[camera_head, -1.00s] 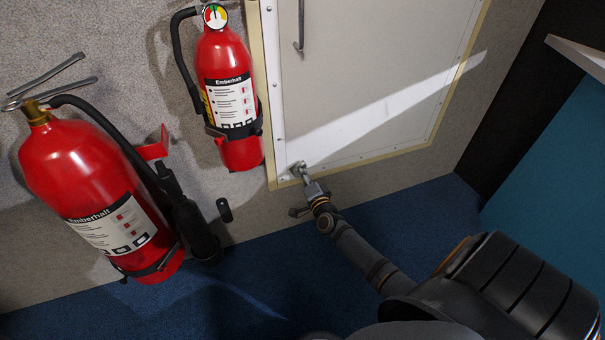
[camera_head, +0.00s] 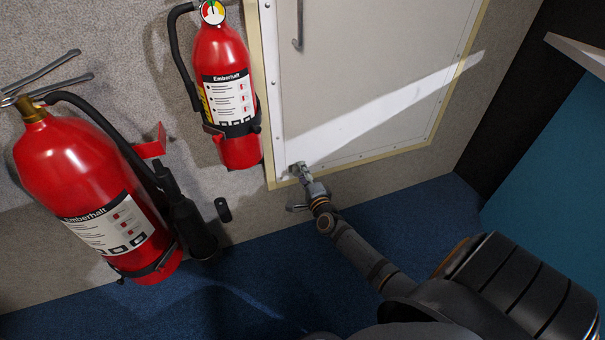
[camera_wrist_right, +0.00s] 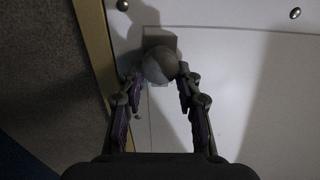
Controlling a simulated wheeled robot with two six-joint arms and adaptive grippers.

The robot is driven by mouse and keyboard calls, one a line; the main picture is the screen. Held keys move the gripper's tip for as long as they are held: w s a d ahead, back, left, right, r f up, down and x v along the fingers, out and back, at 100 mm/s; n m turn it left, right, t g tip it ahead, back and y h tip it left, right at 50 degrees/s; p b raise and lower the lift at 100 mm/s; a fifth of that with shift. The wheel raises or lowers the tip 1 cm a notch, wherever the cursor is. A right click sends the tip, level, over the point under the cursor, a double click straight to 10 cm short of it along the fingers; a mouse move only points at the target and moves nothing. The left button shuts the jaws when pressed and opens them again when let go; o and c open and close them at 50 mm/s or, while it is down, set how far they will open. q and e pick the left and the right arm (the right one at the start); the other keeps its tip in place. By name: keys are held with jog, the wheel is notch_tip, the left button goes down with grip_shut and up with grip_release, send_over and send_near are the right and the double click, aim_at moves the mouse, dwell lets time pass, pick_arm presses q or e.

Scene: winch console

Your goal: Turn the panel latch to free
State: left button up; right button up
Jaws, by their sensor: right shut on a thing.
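The white panel (camera_head: 375,70) with its cream frame is on the wall at the upper middle of the head view. The small grey panel latch (camera_head: 297,167) sits at its lower left corner. In the right wrist view the latch (camera_wrist_right: 159,65) shows as a round grey knob in front of a square plate. My right gripper (camera_head: 305,178) is at the latch, and its two fingers (camera_wrist_right: 158,88) are on either side of the knob, shut on it. The latch's exact angle is hard to tell. My left gripper is not in view.
A large red extinguisher (camera_head: 85,190) stands at the left, and a smaller one (camera_head: 225,75) hangs left of the panel. A vertical handle (camera_head: 298,25) is on the panel. Blue carpet (camera_head: 265,270) lies below. A teal surface (camera_head: 560,160) is at the right.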

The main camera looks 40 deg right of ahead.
jog(key=o, duration=1.2)
jog(key=shift+c, duration=0.2)
jog(key=v, duration=1.2)
